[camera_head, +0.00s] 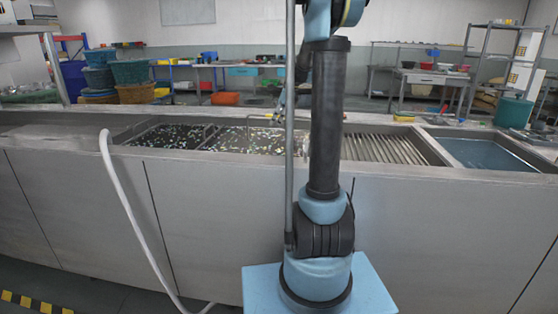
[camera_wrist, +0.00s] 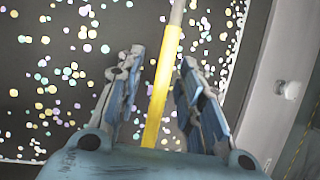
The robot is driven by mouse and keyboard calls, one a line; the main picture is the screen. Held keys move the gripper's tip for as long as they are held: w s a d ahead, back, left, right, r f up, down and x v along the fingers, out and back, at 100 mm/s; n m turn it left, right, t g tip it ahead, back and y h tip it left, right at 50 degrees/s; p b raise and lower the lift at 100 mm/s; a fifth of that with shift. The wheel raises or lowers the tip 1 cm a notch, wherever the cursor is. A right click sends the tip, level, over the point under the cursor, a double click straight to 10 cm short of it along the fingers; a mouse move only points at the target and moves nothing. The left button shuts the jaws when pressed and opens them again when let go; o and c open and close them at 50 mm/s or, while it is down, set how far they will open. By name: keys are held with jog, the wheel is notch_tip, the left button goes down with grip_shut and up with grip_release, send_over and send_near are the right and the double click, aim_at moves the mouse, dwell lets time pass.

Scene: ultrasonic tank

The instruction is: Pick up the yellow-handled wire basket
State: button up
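The wire basket's yellow handle (camera_wrist: 161,90) runs lengthwise between the two fingers of my gripper (camera_wrist: 162,68) in the wrist view. Its far end turns pale grey. The fingers stand on either side of the handle with visible gaps, so my gripper is open and not clamped on it. Small coloured round specks lie beyond the handle on a dark surface. The yellow handle cannot be made out there.
The tank's grey bench spans the view. A ribbed section (camera_head: 385,148) and a blue liquid basin (camera_head: 488,154) lie right of my arm. A pale hose (camera_head: 125,195) hangs over the front. A small yellow object (camera_head: 403,118) sits on the back ledge.

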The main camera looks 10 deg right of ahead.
jog(key=shift+c, duration=0.5)
grip_shut()
jog(key=shift+r, duration=0.15)
notch_tip(320, 180, up, 28)
jog(key=shift+r, duration=0.15)
dwell(0.5)
